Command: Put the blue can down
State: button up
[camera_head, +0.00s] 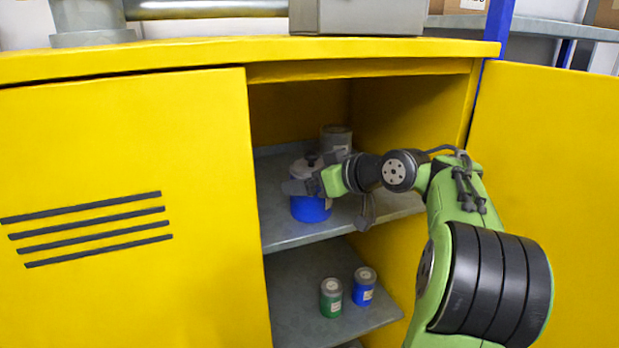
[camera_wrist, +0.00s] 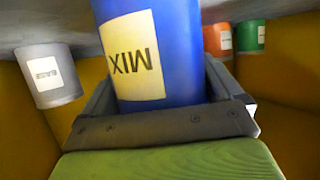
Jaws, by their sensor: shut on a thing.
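The blue can (camera_head: 311,208) is inside the yellow cabinet, at the upper shelf (camera_head: 290,236). It looks upright, with a pale top and a dark knob. My gripper (camera_head: 305,184) is shut on it, reaching in from the right. In the wrist view, which is upside down, the blue can (camera_wrist: 158,45) with its "MIX" label fills the space between the jaws (camera_wrist: 165,105). The can's base is cut off there, so I cannot tell whether it touches the shelf.
A grey can (camera_head: 336,137) stands behind on the upper shelf. An orange can (camera_wrist: 217,40) and a green can (camera_wrist: 250,37) show in the wrist view. The lower shelf holds a small green can (camera_head: 331,298) and a small blue can (camera_head: 364,287). The right door (camera_head: 550,170) stands open.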

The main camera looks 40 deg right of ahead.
jog(key=shift+w, duration=0.1)
jog(key=shift+w+a+f, duration=0.1)
jog(key=shift+f, duration=0.05)
jog(key=o, duration=1.1)
jog(key=shift+c, duration=0.2)
jog(key=shift+r, duration=0.3)
jog(key=v, duration=1.2)
